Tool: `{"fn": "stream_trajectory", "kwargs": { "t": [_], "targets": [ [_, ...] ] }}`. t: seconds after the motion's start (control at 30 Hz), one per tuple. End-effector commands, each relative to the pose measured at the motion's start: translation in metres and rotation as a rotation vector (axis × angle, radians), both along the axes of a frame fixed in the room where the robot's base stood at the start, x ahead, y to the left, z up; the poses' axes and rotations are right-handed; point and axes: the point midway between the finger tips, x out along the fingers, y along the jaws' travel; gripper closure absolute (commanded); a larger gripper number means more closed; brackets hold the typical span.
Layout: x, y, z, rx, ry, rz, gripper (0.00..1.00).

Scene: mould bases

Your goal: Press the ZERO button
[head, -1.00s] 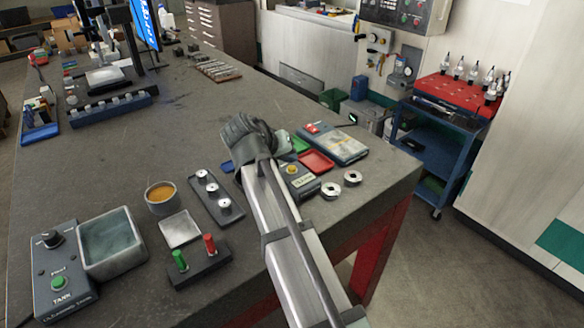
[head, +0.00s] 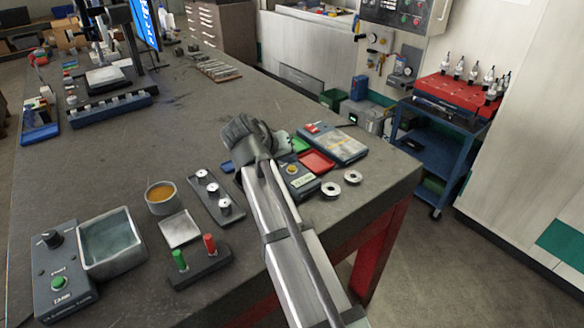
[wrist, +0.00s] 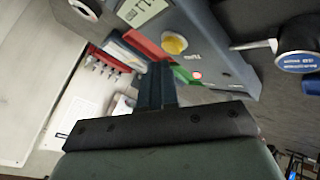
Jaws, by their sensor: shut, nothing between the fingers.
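A grey-blue device with a round yellow button (wrist: 174,43) shows in the wrist view, with a small display (wrist: 143,12) at the top edge. The lettering beside the button is too blurred to read surely. A small red spot (wrist: 196,75) glows on the casing. In the head view the yellow button (head: 293,170) is just right of my arm, which partly covers the device. My gripper (wrist: 156,70) is shut and empty; its fingertips appear just below the button in the wrist view. The button's top is uncovered, and I cannot tell the gap. The fingers are hidden in the head view.
A red tray (head: 317,161) and a flat grey device (head: 337,145) lie right of the button. Two metal rings (head: 342,183) lie near the table edge. A block with metal posts (head: 213,190) stands left of my arm. The table's far middle is clear.

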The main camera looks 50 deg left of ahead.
Motion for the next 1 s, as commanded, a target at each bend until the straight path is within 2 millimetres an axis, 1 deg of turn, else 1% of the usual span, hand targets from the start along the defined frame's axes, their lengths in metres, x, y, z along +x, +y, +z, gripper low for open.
{"fn": "stream_trajectory", "kwargs": {
  "t": [0.2,1.0],
  "targets": [
    [0.0000,-0.0003,-0.0064,-0.001,0.000,0.001,1.00],
    [0.0000,-0.0001,-0.0101,0.000,0.000,0.000,1.00]
  ]
}}
